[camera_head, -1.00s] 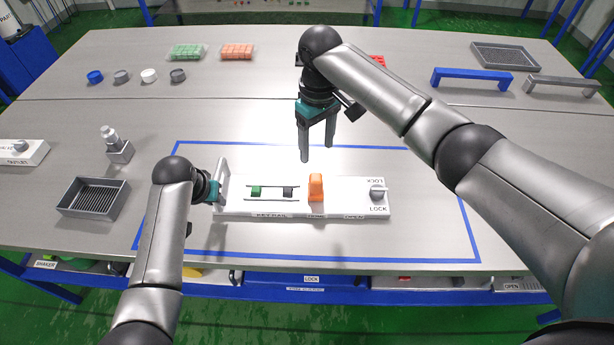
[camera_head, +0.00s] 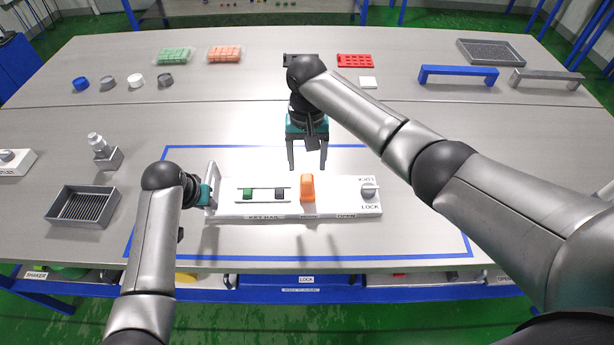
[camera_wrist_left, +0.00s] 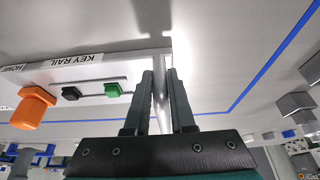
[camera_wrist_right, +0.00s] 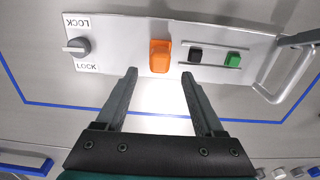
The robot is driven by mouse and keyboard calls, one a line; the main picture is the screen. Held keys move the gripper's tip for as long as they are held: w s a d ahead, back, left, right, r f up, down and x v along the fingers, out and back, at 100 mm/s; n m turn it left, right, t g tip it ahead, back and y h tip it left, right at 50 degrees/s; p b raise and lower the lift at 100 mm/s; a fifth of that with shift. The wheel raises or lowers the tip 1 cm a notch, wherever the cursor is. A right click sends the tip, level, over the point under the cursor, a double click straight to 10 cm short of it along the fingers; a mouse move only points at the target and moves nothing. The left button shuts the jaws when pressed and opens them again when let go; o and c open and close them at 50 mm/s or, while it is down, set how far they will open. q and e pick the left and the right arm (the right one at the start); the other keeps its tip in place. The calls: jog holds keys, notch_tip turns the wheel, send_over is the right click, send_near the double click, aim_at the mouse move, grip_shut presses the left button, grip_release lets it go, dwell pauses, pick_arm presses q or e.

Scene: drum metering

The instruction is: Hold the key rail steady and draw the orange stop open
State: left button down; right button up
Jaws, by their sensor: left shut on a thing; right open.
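The key rail (camera_head: 335,205) is a white panel inside the blue taped outline, with a green key (camera_head: 248,195), a dark key (camera_head: 279,195), a grey lock knob (camera_head: 369,190) and a handle at its left end. The orange stop (camera_head: 307,188) stands upright between the keys and the knob. My left gripper (camera_wrist_left: 162,100) is shut on the rail's handle (camera_wrist_right: 290,72). My right gripper (camera_head: 307,166) is open and empty, pointing down just behind the orange stop. In the right wrist view the stop (camera_wrist_right: 160,55) sits ahead of the open fingers (camera_wrist_right: 157,75), apart from them.
A grey ribbed tray (camera_head: 83,207) and a small bottle on a block (camera_head: 104,152) stand to the left. Several caps, green and orange blocks, a red tray (camera_head: 355,61) and a blue bar handle (camera_head: 458,75) lie farther back. The table right of the rail is clear.

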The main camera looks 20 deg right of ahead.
aim_at(308, 178)
jog(key=shift+f, duration=3.15)
jog(key=shift+c, duration=0.2)
grip_shut()
jog(key=shift+d, duration=0.1)
